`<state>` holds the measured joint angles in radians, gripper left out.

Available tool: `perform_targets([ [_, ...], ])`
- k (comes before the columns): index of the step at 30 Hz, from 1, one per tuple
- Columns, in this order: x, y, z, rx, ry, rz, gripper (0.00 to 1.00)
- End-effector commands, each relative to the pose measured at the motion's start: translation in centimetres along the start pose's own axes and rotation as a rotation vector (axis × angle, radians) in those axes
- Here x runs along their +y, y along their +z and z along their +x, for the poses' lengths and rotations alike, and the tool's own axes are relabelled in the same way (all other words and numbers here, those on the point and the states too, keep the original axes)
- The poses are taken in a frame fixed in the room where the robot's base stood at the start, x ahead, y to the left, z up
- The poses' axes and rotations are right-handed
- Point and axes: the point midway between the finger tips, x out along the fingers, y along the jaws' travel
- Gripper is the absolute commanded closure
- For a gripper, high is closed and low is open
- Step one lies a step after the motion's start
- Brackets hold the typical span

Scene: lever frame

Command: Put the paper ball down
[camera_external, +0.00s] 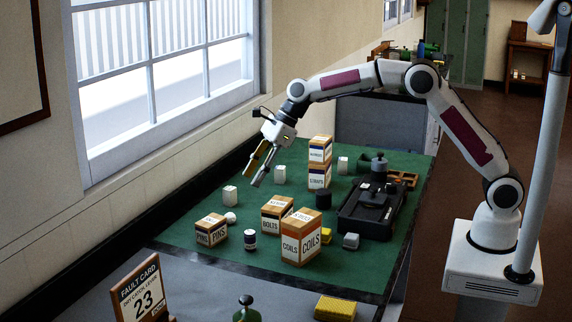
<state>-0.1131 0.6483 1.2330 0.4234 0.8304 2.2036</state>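A small white, roundish thing that looks like the paper ball (230,218) rests on the green mat (190,228), just behind the PINS box. My gripper (253,181) hangs above the mat, up and to the right of the ball, pointing down and to the left. Its two fingers, one tan and one grey, stand apart with a gap between them. I see nothing held in the gap. The ball is apart from the fingers, and its lower side is partly hidden by the box.
The PINS box (211,231), BOLTS box (277,214) and COILS box (301,238) stand at the front. A two-box stack (320,162) and a black machine (370,211) are to the right. A white block (230,196) stands near the ball. The mat's left edge is mostly clear.

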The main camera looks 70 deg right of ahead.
Motion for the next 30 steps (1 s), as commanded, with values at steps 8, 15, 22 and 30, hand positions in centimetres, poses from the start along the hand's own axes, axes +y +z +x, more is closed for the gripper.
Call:
perform_targets([
  [8, 1.5, -1.6, -6.2, 0.024, -0.030, -0.265, 0.61],
  [15, 3.4, -4.0, -11.5, 0.057, -0.049, -0.524, 0.61],
  [22, 5.5, -6.7, -16.0, 0.094, -0.061, -0.770, 0.61],
  [30, 8.4, -10.6, -20.7, 0.145, -0.067, -1.058, 0.61],
])
